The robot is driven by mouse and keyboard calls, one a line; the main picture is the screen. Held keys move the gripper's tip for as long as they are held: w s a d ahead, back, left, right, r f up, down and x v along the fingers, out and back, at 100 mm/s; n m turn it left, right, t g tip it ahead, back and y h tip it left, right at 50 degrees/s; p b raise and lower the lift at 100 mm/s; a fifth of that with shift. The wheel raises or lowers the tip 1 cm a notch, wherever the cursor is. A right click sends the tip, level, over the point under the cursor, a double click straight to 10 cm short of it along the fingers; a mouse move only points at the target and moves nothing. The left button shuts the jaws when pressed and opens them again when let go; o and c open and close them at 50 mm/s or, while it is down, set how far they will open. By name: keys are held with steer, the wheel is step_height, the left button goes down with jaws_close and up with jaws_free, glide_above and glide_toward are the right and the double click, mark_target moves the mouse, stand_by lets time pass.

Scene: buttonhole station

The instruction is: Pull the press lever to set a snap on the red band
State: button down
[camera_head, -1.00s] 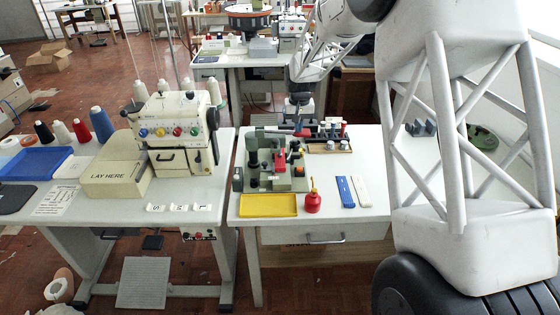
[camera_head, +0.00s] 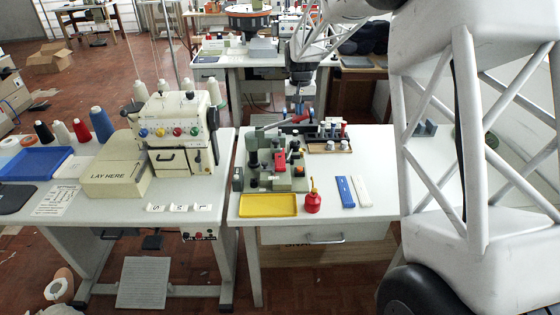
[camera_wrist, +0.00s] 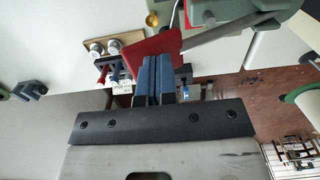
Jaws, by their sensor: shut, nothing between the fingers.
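The green press (camera_head: 262,158) stands on the right-hand white table. Its grey lever (camera_head: 272,126) runs right and ends in a red handle (camera_head: 299,119). In the wrist view the lever rod (camera_wrist: 222,32) enters from the upper right, with the red handle (camera_wrist: 152,52) at its end. My gripper (camera_head: 299,111) is above the handle in the head view. Its blue fingers (camera_wrist: 160,78) are shut with nothing between them, right by the handle; whether they touch it I cannot tell. A red piece (camera_head: 280,160) at the press front may be the red band.
A wooden holder (camera_head: 330,146) with small parts stands right of the press. A sewing machine (camera_head: 176,130) is on the left table.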

steer(key=shift+r, duration=3.1)
steer(key=shift+s+r, duration=0.1)
steer(key=shift+s+d+r, duration=0.1)
steer(key=shift+s+r, duration=0.05)
steer(key=shift+s, duration=0.05)
steer(key=s+d+r+t, duration=0.1)
steer(key=s+d+r, duration=0.1)
steer(key=s, duration=1.1)
steer(key=s+d+r, duration=0.3)
steer(key=s, duration=0.9)
steer(key=s+d+r+t, duration=0.1)
steer(key=s+d+r, duration=0.1)
steer(key=s, duration=1.1)
steer(key=s+d+f, duration=0.1)
steer(key=s+f, duration=0.1)
steer(key=s, duration=0.5)
steer(key=s+f, duration=0.3)
steer(key=s, duration=0.5)
steer(key=shift+d+f+t, duration=0.15)
steer(key=shift+d+t, duration=0.15)
steer(key=shift+d, duration=0.05)
